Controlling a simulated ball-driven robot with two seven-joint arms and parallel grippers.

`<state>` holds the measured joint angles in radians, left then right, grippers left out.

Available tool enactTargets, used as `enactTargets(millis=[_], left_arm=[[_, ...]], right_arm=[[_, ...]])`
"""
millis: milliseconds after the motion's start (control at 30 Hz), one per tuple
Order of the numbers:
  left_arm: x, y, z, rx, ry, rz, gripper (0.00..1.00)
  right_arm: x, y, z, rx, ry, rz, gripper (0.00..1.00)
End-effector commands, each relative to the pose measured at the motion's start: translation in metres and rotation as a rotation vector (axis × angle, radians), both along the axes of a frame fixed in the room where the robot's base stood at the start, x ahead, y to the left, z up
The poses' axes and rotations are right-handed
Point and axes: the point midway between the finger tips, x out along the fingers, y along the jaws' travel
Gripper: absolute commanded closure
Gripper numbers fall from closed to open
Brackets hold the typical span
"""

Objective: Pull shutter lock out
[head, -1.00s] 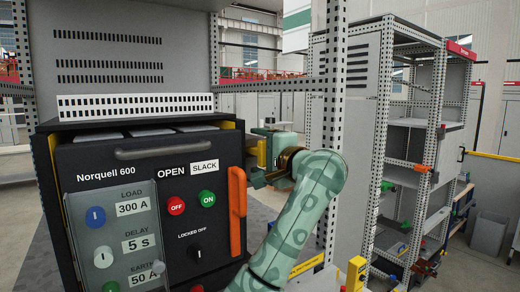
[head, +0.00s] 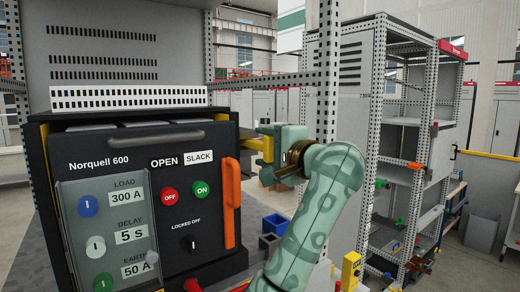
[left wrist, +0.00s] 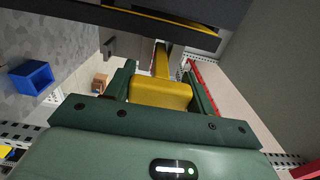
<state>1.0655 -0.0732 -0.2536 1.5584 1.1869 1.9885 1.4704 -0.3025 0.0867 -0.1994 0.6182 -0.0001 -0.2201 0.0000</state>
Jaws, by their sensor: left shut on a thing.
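The shutter lock is a yellow block on a yellow bar at the right side of the black Norquell 600 breaker (head: 200,240). In the left wrist view the shutter lock (left wrist: 160,93) sits between the two green fingers, and its bar runs up to the dark breaker frame. My left gripper (head: 267,146) is shut on the block, just right of the breaker; it also shows in the left wrist view (left wrist: 161,86). In the head view the fingers hide most of the block. My right gripper is not in view.
An orange handle (head: 232,203) stands on the breaker front, left of my gripper. A perforated post (head: 328,75) rises behind my arm. A shelf rack (head: 405,122) stands to the right.

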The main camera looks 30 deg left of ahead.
Motion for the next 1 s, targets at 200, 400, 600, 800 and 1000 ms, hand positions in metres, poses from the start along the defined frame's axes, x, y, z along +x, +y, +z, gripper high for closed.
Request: enactTargets(millis=[200,400,600,800,1000], left_arm=[[0.001,0.000,-0.001,-0.002,0.003,-0.002,0.24],[0.001,0.001,0.000,-0.001,0.001,0.000,0.24],[-0.006,-0.017,-0.002,-0.002,-0.001,-0.004,0.24],[-0.024,-0.065,-0.005,-0.003,0.000,-0.007,0.24],[-0.044,-0.113,-0.004,-0.001,0.001,-0.004,0.24]], right_arm=[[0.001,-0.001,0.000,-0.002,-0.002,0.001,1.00],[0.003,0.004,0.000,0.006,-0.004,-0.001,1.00],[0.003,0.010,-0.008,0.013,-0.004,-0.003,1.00],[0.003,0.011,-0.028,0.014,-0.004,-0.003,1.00],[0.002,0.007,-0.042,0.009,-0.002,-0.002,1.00]])
